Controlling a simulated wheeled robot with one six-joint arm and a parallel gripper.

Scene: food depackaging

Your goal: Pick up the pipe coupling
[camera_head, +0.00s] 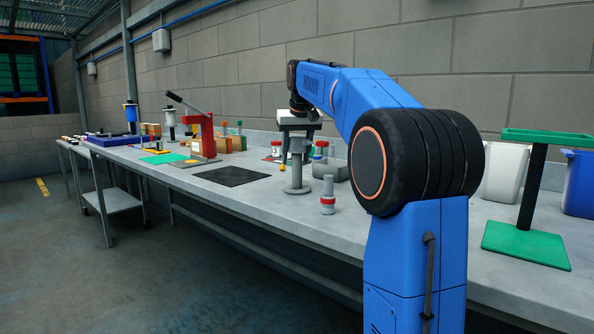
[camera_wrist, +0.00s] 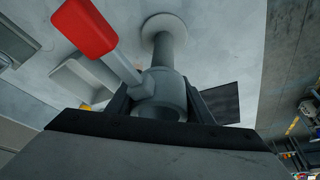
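A grey pipe fitting (camera_wrist: 158,86) sits between the two dark fingers of my gripper (camera_wrist: 160,98) in the wrist view. A lever with a red end (camera_wrist: 84,27) sticks out from it. The fitting is at the upper part of a grey stand (camera_head: 296,180) with a round base on the bench. My gripper (camera_head: 297,135) points down over this stand. The fingers flank the fitting closely; whether they press on it is not clear. A short grey cylinder with a red band (camera_head: 327,195) stands upright on the bench nearby. I cannot tell which of the two pieces is the pipe coupling.
A black mat (camera_head: 231,176) and a red press (camera_head: 203,135) are to the left. A green-based stand (camera_head: 526,245) is at the right. The wall runs behind the bench.

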